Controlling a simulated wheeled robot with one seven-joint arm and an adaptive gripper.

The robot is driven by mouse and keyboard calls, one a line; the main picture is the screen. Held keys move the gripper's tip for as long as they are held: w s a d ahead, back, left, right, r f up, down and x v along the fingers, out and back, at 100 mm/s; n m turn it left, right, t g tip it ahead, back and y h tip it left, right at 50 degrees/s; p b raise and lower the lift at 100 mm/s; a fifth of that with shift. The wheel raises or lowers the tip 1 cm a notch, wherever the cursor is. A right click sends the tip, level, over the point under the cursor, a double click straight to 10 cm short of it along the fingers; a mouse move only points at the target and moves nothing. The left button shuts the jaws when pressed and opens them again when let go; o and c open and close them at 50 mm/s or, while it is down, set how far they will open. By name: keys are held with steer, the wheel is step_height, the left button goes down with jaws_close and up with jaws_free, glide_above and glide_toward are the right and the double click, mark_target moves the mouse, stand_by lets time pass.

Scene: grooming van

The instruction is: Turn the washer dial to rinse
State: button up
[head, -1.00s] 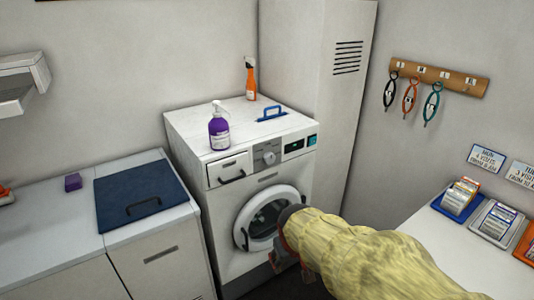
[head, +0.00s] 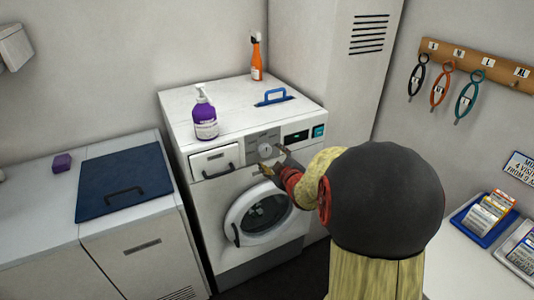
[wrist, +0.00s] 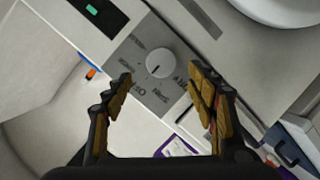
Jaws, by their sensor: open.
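The washer (head: 252,262) is white, with a round door low on its front. Its dial (head: 265,150) is a pale round knob on a grey panel, left of the dark display. In the wrist view the dial (wrist: 159,62) has a small dark mark on its face. Printed labels ring it, tilted and too small to read surely. My gripper (head: 272,162) is at the control panel, right by the dial. In the wrist view my gripper (wrist: 161,88) is open, one finger to each side of the dial. I cannot tell whether a finger touches it.
A drawer (head: 214,160) is left of the dial. A tall cabinet (head: 335,80) stands behind, and a counter with trays (head: 470,222) is at right.

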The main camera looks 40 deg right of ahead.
mark_target(266, 152)
steer(key=b+x, duration=0.1)
steer(key=x, duration=0.5)
steer(key=shift+w+f+b, duration=0.1)
steer(key=shift+b, duration=0.2)
steer(key=shift+c, duration=1)
steer(key=c, duration=1)
steer(key=shift+o, duration=0.2)
